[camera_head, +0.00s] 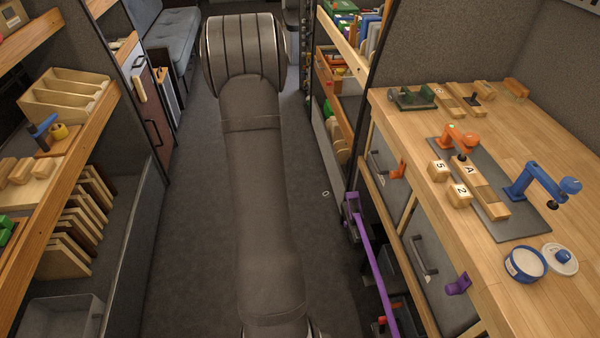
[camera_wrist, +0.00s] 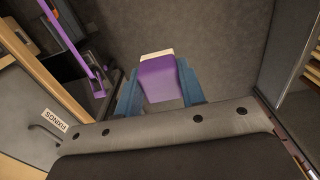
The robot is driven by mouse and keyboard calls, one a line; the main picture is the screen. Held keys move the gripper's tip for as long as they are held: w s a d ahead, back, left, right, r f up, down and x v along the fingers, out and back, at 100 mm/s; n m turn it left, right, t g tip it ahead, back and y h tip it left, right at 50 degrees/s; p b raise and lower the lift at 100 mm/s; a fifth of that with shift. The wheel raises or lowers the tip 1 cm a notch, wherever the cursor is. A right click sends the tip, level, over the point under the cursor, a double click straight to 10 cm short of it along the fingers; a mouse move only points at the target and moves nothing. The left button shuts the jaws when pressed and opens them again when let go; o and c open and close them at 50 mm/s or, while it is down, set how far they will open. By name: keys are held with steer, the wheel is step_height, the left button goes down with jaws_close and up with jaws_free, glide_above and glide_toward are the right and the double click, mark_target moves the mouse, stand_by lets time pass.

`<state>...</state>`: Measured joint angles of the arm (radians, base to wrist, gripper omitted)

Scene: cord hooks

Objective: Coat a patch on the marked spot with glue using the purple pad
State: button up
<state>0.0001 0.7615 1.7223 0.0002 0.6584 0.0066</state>
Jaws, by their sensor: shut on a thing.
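My gripper (camera_wrist: 160,84) is shut on the purple pad (camera_wrist: 158,76) in the wrist view, with a blue finger on each side. The pad has a purple body and a pale cream far end, and it is held clear of other things. Neither gripper nor pad can be made out in the head view. A round blue-sided tub with pale contents (camera_head: 525,264) stands open on the bench at the right; I cannot tell for sure that it holds glue. Its white-and-blue lid (camera_head: 560,259) lies beside it. A small pale mark (camera_head: 326,193) shows on the floor.
The wooden bench (camera_head: 480,300) carries a grey mat (camera_head: 500,228), lettered blocks (camera_head: 462,193), and orange and blue clamp-like devices (camera_head: 540,185). A long purple bar (camera_head: 373,265) stands by the drawers, also in the wrist view (camera_wrist: 68,35). Shelves line the left; the aisle floor is mostly open.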

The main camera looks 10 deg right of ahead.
steer(key=w+d+r+m, duration=0.2)
steer(key=w+d+r, duration=0.2)
steer(key=r, duration=0.4)
steer(key=w+d+r+m, duration=0.2)
steer(key=w+d+r, duration=0.15)
steer(key=r, duration=0.45)
steer(key=s+d+r+m, duration=0.1)
steer(key=d+r, duration=0.1)
steer(key=d, duration=0.7)
steer(key=s+d+r+m, duration=0.1)
steer(key=d+r, duration=0.2)
steer(key=d, duration=0.7)
step_height(320, 180, up, 5)
steer(key=m, duration=0.3)
glide_above(482, 185)
steer(key=shift+f, duration=3.6)
steer(key=shift+s+f, duration=0.25)
steer(key=shift+s, duration=0.05)
steer(key=shift+c, duration=0.4)
steer(key=shift+s, duration=3.05)
steer(key=shift+w, duration=3.35)
step_height(482, 185, up, 8)
